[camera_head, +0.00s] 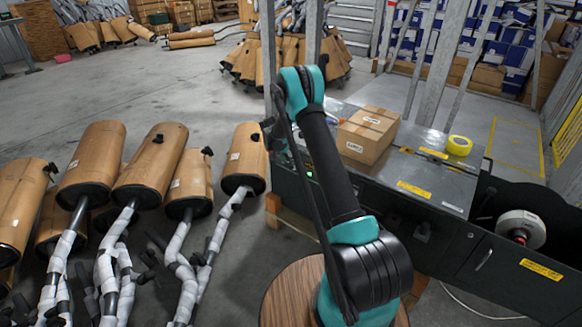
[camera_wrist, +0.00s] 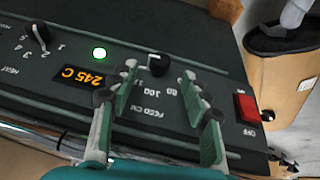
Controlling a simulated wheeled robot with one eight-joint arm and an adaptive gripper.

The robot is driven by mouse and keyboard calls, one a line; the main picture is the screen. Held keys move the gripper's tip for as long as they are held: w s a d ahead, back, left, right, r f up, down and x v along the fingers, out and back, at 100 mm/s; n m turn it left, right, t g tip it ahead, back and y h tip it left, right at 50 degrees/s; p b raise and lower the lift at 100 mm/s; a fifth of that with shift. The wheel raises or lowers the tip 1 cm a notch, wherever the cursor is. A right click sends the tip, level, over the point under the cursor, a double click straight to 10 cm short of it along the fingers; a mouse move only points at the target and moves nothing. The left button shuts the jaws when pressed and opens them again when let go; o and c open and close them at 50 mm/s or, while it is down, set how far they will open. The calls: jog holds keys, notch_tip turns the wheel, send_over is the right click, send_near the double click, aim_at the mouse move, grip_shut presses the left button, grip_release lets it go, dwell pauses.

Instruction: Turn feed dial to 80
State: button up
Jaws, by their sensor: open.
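The feed dial (camera_wrist: 158,65) is a small black knob on the dark control panel in the wrist view, with a light pointer mark. Numbers and the label FEED CM are printed beside it, appearing upside down; the exact setting is hard to read. My gripper (camera_wrist: 159,72) is open, with one green-padded finger on each side of the dial. The fingertips are close to the knob, and I cannot tell whether they touch it.
A second dial, the heat knob (camera_wrist: 40,33), a green light (camera_wrist: 99,53), an orange 245 C display (camera_wrist: 82,76) and a red switch (camera_wrist: 246,107) share the panel. Wrapped mufflers (camera_head: 150,165) stand left.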

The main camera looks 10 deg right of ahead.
aim_at(291, 166)
jog(key=shift+x, duration=2.1)
grip_shut()
jog(key=shift+a, duration=0.1)
jog(key=shift+w+a+n+g+h, duration=0.2)
jog(key=shift+n+g+h, duration=0.1)
jog(key=shift+g+h, duration=0.55)
jog(key=shift+w+f+n+g+h, duration=0.15)
jog(key=shift+n+g+h, duration=0.15)
jog(key=shift+g+h, duration=0.75)
jog(key=shift+h, duration=0.3)
